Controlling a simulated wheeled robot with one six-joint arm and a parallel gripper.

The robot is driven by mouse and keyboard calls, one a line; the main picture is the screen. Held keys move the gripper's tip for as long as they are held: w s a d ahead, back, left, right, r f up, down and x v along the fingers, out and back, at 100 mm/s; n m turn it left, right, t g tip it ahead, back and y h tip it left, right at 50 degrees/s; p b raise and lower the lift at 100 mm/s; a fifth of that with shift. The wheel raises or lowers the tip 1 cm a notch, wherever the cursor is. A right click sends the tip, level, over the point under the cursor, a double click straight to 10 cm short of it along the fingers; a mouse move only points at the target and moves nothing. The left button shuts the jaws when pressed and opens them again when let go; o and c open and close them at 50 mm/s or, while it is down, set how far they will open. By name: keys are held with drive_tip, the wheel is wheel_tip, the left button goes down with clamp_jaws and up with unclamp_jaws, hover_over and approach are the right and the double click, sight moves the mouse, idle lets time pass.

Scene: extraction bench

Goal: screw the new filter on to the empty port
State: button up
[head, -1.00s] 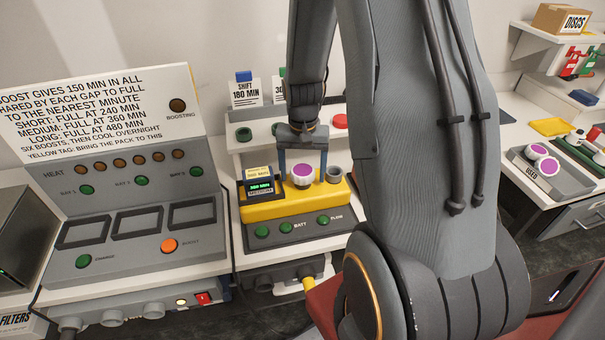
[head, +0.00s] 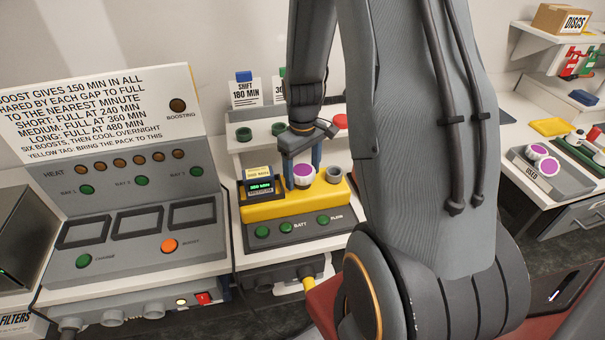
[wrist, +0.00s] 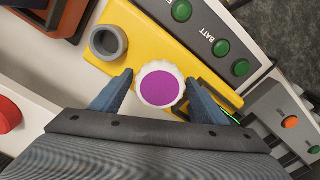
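A white ribbed filter with a purple top (head: 303,174) stands upright at the middle of the yellow block (head: 290,204). It also shows in the wrist view (wrist: 160,84). What lies under the filter is hidden. To its right in the head view is an open grey ring-shaped socket (head: 334,175), empty in the wrist view (wrist: 108,42). My gripper (head: 303,165) is over the filter, with one blue finger on each side of it. In the wrist view my fingers look open, with a narrow gap at the left finger; contact at the right one is unclear.
A small display unit (head: 260,186) stands close left of the filter. Behind is a shelf with coloured caps (head: 244,134). A charger console (head: 135,225) stands to the left. A tray marked USED (head: 570,184) at the right holds purple-topped filters.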

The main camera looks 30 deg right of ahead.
drive_tip(key=c, duration=0.9)
drive_tip(key=m, duration=1.2)
drive_tip(key=o, duration=1.3)
drive_tip(key=shift+m, duration=0.3)
drive_tip(key=shift+r+b, duration=1.35)
drive_tip(key=shift+r, duration=2.5)
